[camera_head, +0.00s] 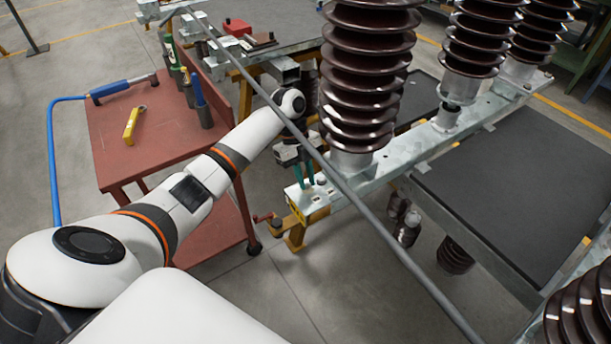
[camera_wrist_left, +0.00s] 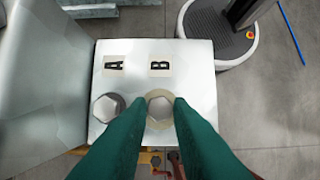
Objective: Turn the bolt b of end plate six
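The end plate (camera_wrist_left: 195,75) is a pale metal plate with labels A and B, each above a hex bolt. Bolt b (camera_wrist_left: 160,107) is the right one under the letter B, with a pale washer. Bolt A (camera_wrist_left: 107,107) is beside it on the left. In the head view the plate (camera_head: 308,197) is at the near end of a metal beam. My left gripper (camera_head: 304,172) points down over it. Its green fingers (camera_wrist_left: 161,103) stand apart, one on each side of bolt b. I cannot tell whether they touch it. My right gripper is out of view.
A grey bar (camera_head: 375,222) crosses in front of the plate. Brown ribbed insulators (camera_head: 366,80) stand on the beam behind it. A red cart (camera_head: 140,145) with tools is at the left. Open floor (camera_head: 260,295) lies in front.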

